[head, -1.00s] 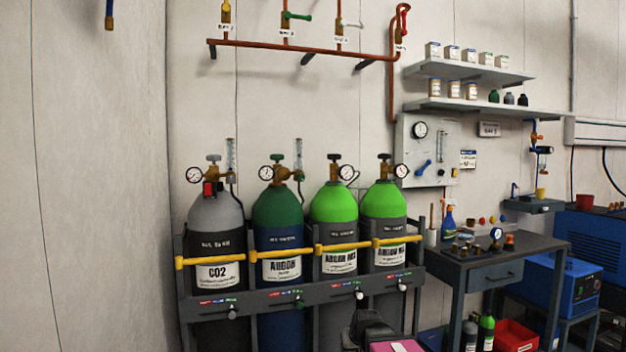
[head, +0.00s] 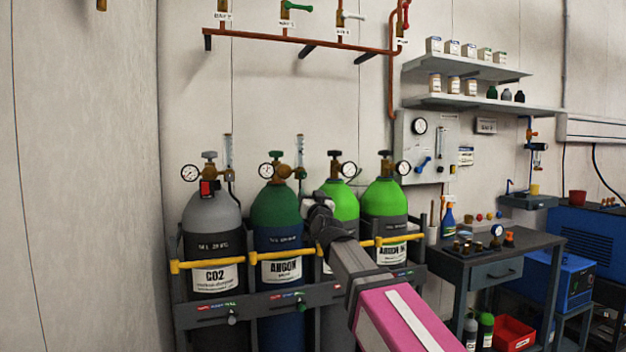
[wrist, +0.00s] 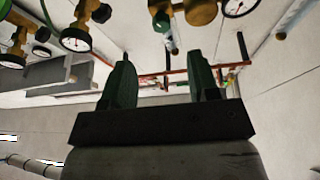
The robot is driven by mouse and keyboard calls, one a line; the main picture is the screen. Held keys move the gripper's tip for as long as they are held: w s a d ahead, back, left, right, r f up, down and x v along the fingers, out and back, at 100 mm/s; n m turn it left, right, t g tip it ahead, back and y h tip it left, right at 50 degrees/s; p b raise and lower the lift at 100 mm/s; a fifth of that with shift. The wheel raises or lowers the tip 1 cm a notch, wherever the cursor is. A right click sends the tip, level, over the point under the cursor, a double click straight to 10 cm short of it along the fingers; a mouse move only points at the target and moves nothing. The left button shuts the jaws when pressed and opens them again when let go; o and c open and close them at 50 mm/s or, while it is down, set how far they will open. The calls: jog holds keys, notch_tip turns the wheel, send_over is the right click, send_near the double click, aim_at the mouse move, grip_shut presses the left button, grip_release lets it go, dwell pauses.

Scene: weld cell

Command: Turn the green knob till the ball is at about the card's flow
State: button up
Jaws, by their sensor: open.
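My gripper (head: 318,203) is raised in front of the second and third cylinders. In the wrist view its two dark green fingers (wrist: 163,75) stand apart with nothing between them. A small green knob (wrist: 160,20) shows beyond the fingers at a brass fitting, beside a clear tube (wrist: 171,44). In the head view a flow tube (head: 300,148) stands at the dark green argon cylinder (head: 277,208), which has a green valve wheel (head: 275,154) on top. The ball is too small to make out.
A grey CO2 cylinder (head: 211,215) and two light green cylinders share the rack with yellow bars (head: 280,253). Round gauges (head: 348,169) stick out near the valves. A copper pipe (head: 300,40) runs above. A workbench (head: 490,262) stands right.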

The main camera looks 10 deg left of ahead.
aim_at(303, 177)
jog(key=x, duration=1.1)
jog(key=shift+s+r, duration=0.2)
jog(key=shift+r, duration=0.2)
jog(key=c, duration=0.9)
